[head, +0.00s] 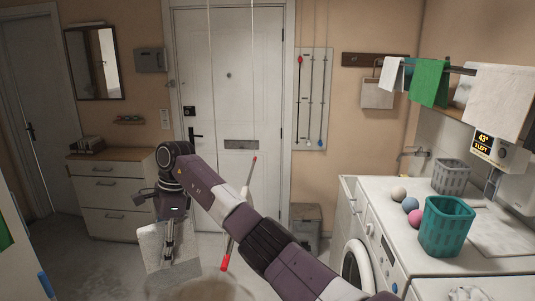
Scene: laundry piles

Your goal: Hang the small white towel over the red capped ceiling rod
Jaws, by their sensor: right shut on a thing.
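My right arm reaches in from the lower right, and its right gripper (168,246) points down, shut on the small white towel (154,243). The towel hangs below and around the fingers, left of the rod. The red capped ceiling rod (225,262) hangs on thin cords, its red cap low and near me. Towel and rod appear apart. My left gripper is not in view.
A washing machine (378,245) stands at right, with a teal basket (447,228), a grey basket (451,177) and coloured balls on the white top. Cloths hang on a wall rail (448,68) above. A drawer chest (108,207) stands at left. Floor shows between.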

